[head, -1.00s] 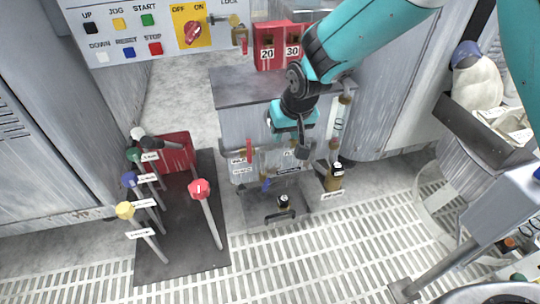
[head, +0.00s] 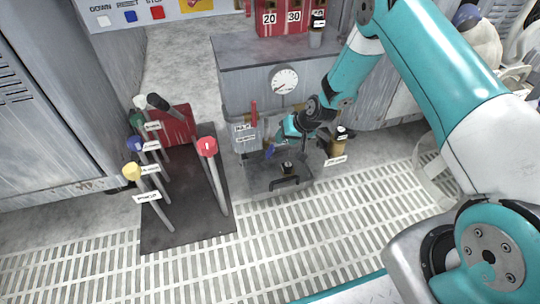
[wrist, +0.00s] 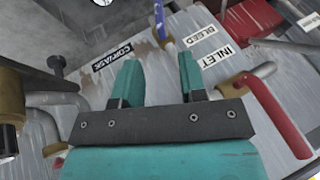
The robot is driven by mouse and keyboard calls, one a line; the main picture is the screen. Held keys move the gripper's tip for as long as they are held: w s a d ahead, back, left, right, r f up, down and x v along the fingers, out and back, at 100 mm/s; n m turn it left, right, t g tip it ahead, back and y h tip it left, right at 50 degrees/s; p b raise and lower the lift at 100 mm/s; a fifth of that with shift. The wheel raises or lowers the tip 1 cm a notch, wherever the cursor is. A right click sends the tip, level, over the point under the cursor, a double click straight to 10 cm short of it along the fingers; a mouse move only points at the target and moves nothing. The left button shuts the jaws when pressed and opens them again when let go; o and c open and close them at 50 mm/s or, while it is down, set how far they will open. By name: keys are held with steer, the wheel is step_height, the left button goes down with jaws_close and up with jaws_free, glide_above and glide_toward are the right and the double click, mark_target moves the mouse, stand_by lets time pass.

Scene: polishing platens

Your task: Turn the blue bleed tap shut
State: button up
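The blue bleed tap handle (head: 269,152) is on the front of the grey cabinet, low down, just left of my gripper (head: 285,137). In the wrist view the blue handle (wrist: 161,18) points past the fingertips, between the lines of my two fingers, beside the BLEED label (wrist: 201,33). My gripper (wrist: 158,62) is open, with a wide gap and nothing between its fingers. The handle appears beyond the fingertips; I cannot tell whether either finger touches it. The tap's body is partly hidden in the head view.
A red inlet handle (wrist: 275,108) is close on the right in the wrist view. Several coloured levers (head: 165,190) stand to the left. The grated floor in front is clear.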

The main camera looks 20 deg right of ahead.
mark_target(274, 148)
steer(key=b+x, duration=0.5)
steer(key=x, duration=0.6)
